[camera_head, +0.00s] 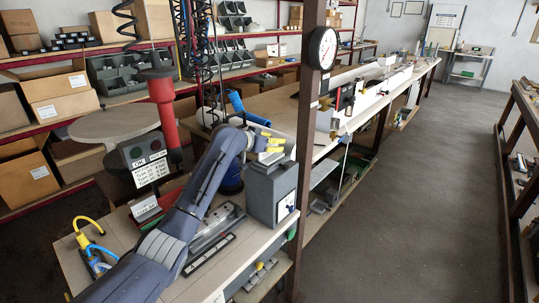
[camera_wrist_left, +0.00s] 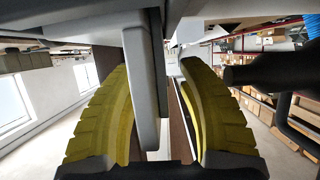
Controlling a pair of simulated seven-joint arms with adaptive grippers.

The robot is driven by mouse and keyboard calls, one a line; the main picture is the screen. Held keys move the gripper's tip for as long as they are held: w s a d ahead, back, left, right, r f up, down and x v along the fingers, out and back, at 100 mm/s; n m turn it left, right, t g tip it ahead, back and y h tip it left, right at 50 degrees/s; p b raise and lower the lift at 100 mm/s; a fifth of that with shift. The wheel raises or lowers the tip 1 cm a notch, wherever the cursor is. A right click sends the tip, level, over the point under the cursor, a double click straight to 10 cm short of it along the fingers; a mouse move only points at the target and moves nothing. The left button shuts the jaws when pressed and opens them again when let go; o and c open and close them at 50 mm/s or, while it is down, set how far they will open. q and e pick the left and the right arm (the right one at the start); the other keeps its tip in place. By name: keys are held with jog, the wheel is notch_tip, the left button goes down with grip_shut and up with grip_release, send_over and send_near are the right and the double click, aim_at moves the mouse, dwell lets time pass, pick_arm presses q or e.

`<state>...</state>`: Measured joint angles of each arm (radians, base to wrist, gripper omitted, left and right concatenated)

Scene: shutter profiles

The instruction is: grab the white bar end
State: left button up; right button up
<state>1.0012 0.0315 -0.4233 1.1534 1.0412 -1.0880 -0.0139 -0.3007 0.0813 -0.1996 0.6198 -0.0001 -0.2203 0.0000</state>
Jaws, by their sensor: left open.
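A long white bar (camera_head: 372,103) lies lengthwise on the workbench in the head view, with its near end close to the post and the dial gauge. My left gripper (camera_head: 272,148) has yellow fingertips and is over the near part of the bench, left of the post, apart from that bar. In the left wrist view my left gripper (camera_wrist_left: 160,110) is open, its two ribbed yellow fingers spread. A pale grey, upright piece (camera_wrist_left: 146,80) shows between the fingers; I cannot tell whether it is the bar's end. My right gripper is not in view.
A dark grey box (camera_head: 270,192) stands at the bench edge just below my left gripper. A dark post (camera_head: 307,120) with a round gauge (camera_head: 322,48) rises between gripper and bar. A red post (camera_head: 163,105) stands left. The floor aisle on the right is clear.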

pick_arm(q)
jog(key=shift+o, duration=0.3)
grip_shut()
jog(key=shift+r, duration=0.1)
